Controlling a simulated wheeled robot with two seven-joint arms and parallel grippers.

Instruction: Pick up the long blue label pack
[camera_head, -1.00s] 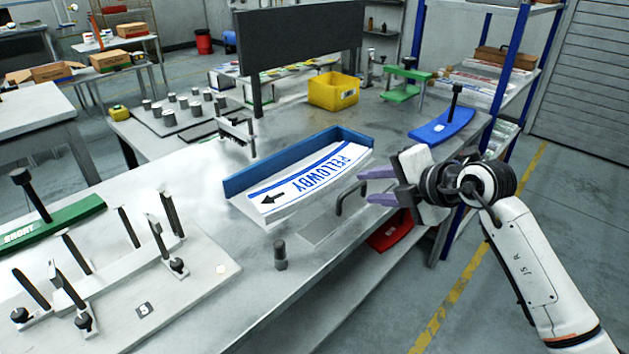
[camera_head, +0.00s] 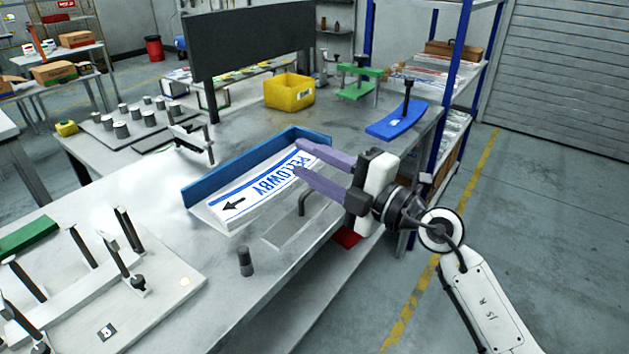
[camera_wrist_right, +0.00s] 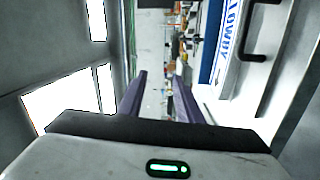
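The long blue label pack (camera_head: 246,189) is a white stack with blue stripes, blue PELLOWBY lettering and a black arrow. It lies in a tray with a blue back wall (camera_head: 230,172) on the grey bench. My right gripper (camera_head: 299,158) is open, its two purple fingers reaching over the pack's right end in the head view and hiding part of the lettering. In the right wrist view, the gripper (camera_wrist_right: 159,78) has nothing between its fingers, and the pack (camera_wrist_right: 234,35) shows to their right. My left gripper is not in view.
A yellow bin (camera_head: 289,93) and a blue curved piece with an upright handle (camera_head: 398,121) are behind. A fixture board with posts (camera_head: 165,277) is at front left.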

